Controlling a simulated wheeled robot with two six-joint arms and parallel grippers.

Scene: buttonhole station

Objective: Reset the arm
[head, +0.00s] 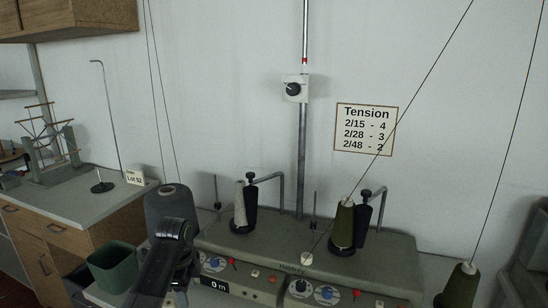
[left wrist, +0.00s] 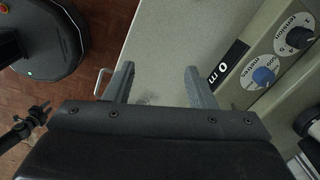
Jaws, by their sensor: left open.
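My left arm rises from the bottom of the head view, and its dark wrist end (head: 178,232) is in front of a dark grey yarn cone (head: 166,203). In the left wrist view my left gripper (left wrist: 160,82) is open, with nothing between its two fingers. The fingers are over the pale table top (left wrist: 160,45), beside the winding machine's front panel (left wrist: 280,45). My right gripper is not in view.
A pale cone (head: 239,205) and an olive cone (head: 343,225) stand on the machine. Another olive cone (head: 460,287) stands at right. A green bin (head: 113,267) is left of my arm. A metal post (head: 302,150) and yarn strands rise behind. A side cabinet (head: 75,205) is at left.

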